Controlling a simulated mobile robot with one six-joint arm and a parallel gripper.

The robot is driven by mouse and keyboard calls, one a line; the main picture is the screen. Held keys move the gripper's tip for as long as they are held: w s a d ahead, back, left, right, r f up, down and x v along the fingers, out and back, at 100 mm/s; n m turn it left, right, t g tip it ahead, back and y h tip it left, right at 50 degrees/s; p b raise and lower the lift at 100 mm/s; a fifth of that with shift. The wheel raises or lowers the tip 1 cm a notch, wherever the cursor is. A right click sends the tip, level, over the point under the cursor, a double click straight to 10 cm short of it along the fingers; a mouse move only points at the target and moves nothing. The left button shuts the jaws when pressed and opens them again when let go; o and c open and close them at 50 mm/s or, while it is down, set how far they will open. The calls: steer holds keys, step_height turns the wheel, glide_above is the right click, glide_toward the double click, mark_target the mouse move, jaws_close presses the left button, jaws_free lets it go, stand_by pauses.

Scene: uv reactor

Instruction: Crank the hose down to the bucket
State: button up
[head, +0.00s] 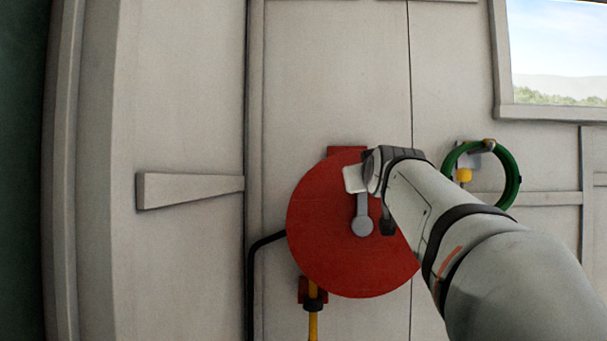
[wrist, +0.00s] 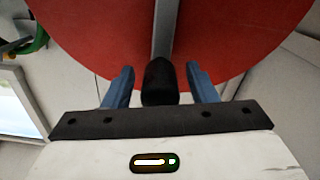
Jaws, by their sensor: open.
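The red hose reel (head: 320,225) is a round disc on the pale wall in the head view. Its grey crank arm (head: 362,215) runs up from a round hub toward my wrist. In the wrist view, the crank arm (wrist: 165,30) ends in a black handle (wrist: 159,82). My gripper (wrist: 160,72) is open, with one blue finger on each side of the handle and a visible gap on both sides. The fingers are not clear in the head view. A yellow hose (head: 313,322) with a black collar hangs below the reel. No bucket is in view.
A green coil (head: 512,180) with a yellow ball hangs on the wall to the right, below a window (head: 555,60). A black pipe (head: 250,275) runs down left of the reel. A tapered bar (head: 188,190) sticks out on the left panel. My arm covers the lower right.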

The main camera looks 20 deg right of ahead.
jaws_close()
stand_by(0.4)
